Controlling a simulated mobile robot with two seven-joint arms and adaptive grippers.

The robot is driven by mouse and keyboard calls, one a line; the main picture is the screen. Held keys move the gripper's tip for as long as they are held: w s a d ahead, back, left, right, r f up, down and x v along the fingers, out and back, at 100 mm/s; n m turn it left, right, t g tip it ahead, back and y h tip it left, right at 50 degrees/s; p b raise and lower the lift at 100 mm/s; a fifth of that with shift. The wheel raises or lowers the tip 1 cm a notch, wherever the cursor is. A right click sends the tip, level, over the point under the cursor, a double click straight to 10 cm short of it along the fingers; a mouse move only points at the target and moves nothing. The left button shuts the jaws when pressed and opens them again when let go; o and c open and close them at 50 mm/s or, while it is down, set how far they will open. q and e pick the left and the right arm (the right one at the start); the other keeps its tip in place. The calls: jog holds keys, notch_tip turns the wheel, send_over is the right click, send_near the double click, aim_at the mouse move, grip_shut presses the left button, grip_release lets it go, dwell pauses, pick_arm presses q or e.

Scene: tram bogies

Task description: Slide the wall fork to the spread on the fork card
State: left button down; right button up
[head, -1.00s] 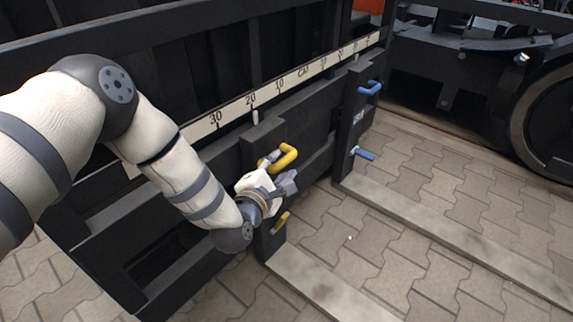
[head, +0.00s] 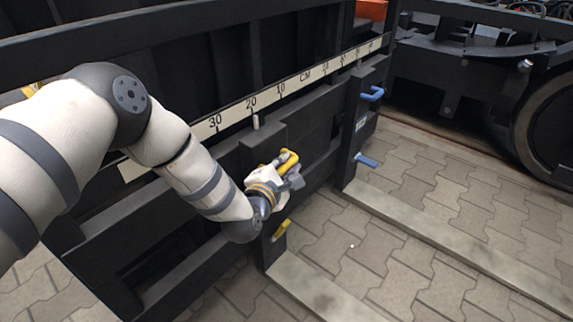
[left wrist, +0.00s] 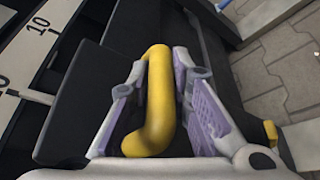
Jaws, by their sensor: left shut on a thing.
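The fork with yellow handles (head: 264,147) hangs on the black wall frame; its flat tine (head: 318,292) lies along the paving. Its pale pointer (head: 255,121) stands just below the scale near the 20 mark. My left gripper (head: 287,174) is shut around its upper yellow handle (head: 290,159). In the left wrist view the yellow handle (left wrist: 158,95) lies between both finger pads. The lower yellow handle (head: 281,230) is free. I see no fork card, and my right gripper is out of view.
A second fork with blue handles (head: 371,94) hangs to the right, with its tine (head: 450,231) along the paving. A white CM scale (head: 232,118) runs along the frame. A bogie wheel (head: 548,130) stands at far right. Bare paving lies between the tines.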

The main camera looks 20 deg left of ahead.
pick_arm(q)
jog(key=s+a+p, duration=0.3)
jog(key=s+p, duration=0.1)
jog(key=s, duration=0.5)
jog(key=shift+a+p, duration=0.2)
jog(key=shift+p, duration=0.15)
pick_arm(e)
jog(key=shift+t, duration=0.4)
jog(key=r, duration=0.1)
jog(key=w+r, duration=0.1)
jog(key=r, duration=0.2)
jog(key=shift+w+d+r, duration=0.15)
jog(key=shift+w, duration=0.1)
pick_arm(q)
jog(key=shift+s+f, duration=0.1)
jog(key=c, duration=1.5)
grip_release()
jog(key=v, duration=0.7)
jog(key=shift+s, duration=0.25)
